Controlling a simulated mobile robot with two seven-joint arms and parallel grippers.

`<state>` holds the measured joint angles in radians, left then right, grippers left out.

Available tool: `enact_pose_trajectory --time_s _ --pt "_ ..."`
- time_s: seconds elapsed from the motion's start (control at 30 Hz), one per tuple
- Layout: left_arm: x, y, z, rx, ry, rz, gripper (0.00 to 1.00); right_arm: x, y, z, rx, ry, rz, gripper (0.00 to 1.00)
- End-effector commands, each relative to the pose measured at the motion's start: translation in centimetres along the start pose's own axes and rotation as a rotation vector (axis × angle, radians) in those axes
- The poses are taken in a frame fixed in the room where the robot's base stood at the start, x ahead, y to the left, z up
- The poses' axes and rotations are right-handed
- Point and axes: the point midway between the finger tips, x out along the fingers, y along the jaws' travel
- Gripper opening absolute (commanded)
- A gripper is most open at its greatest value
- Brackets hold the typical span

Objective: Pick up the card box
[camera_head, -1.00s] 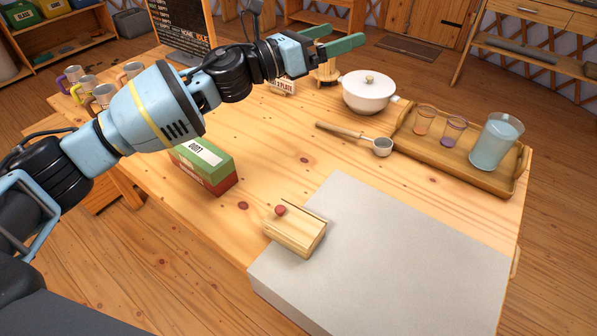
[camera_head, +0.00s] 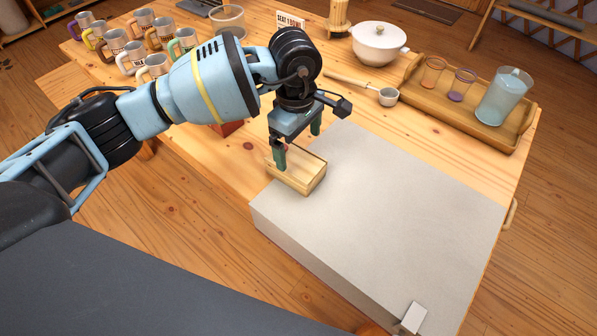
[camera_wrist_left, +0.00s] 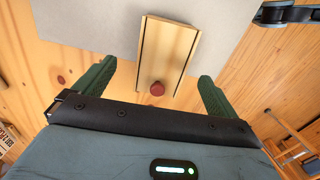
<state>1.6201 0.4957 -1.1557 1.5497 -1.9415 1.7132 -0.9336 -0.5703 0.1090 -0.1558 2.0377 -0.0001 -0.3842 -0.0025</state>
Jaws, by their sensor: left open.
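The card box (camera_head: 305,180) is a small pale wooden box with a red knob. It sits at the left edge of the grey slab (camera_head: 400,210), and my gripper partly hides its near top. My left gripper (camera_head: 297,146) points down just above it, open and empty, with one green finger in front of the box and the other behind. In the left wrist view the box (camera_wrist_left: 168,50) lies between the two spread fingers, its red knob (camera_wrist_left: 157,88) closest to the palm. My right gripper does not show.
A red box corner (camera_head: 228,128) shows beneath my left arm. Several mugs (camera_head: 131,58) stand at the back left. A white pot (camera_head: 379,45), a ladle (camera_head: 388,96) and a tray (camera_head: 520,135) with cups and a jug are farther back. The slab's middle is bare.

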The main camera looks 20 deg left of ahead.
Motion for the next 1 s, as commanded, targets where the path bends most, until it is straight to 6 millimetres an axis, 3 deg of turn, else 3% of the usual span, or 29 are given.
enact_pose_trajectory --time_s 0.27,0.5,0.77,1.0 --pt "0.2 -0.2 -0.6 -0.005 0.041 -0.009 0.96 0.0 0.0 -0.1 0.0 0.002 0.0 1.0" --pt "2.4 -0.2 -0.6 -0.004 0.038 -0.01 0.96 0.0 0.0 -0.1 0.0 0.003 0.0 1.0" --pt "3.1 -0.3 -0.6 -0.004 0.037 -0.009 0.96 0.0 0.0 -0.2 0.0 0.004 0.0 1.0" --pt "6.0 -0.7 -0.7 -0.005 0.037 -0.012 0.96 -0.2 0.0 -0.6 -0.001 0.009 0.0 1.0"
